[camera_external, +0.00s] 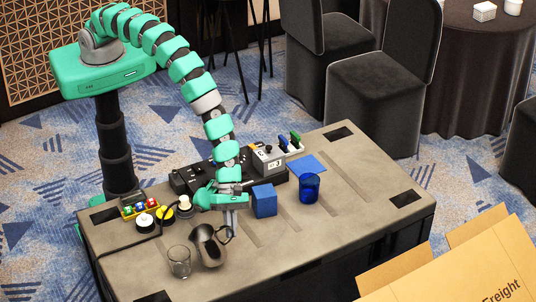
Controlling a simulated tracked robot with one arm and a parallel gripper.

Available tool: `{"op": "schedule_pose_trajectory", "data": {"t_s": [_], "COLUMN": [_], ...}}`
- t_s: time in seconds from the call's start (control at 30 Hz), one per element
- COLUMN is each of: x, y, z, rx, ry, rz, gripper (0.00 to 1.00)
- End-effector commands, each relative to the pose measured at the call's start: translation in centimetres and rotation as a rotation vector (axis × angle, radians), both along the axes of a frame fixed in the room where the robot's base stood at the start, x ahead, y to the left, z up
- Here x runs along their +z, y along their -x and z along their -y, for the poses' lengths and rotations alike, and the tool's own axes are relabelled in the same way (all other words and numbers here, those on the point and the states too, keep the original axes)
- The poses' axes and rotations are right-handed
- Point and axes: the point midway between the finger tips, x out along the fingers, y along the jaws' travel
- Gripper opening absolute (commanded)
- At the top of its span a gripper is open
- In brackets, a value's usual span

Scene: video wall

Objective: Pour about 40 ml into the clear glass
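The clear glass (180,262) stands upright near the front left of the worktop; I cannot make out any contents. A dark metal jug (207,247) is just right of it, with its spout side toward the glass and its handle on the right. The jug seems to lean slightly left; whether its base touches the worktop is unclear. My gripper (232,222) points down at the jug's handle, and its fingertips overlap the handle in the picture. The fingers are too small here to show whether they are closed on it. The jug's inside is hidden.
A blue cube (264,201) sits close right of my gripper, with a blue glass (309,187) farther right. Buttons (145,222) and a cable lie left, behind the clear glass. Black devices (190,179) stand behind. The worktop (345,215) is clear at right; a cardboard box (455,265) is front right.

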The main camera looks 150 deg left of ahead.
Motion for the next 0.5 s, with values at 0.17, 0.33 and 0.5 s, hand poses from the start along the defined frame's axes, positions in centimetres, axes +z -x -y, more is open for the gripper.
{"op": "schedule_pose_trajectory", "data": {"t_s": [0.17, 0.33, 0.5], "x": [3.3, 5.5, 6.4], "y": [0.2, 0.3, 0.5], "z": [1.1, 2.7, 2.8], "rx": [0.000, 0.001, 0.007], "ry": [-0.113, -0.222, -0.287], "rz": [0.016, 0.035, 0.047], "gripper": [0.00, 0.00, 0.00]}}
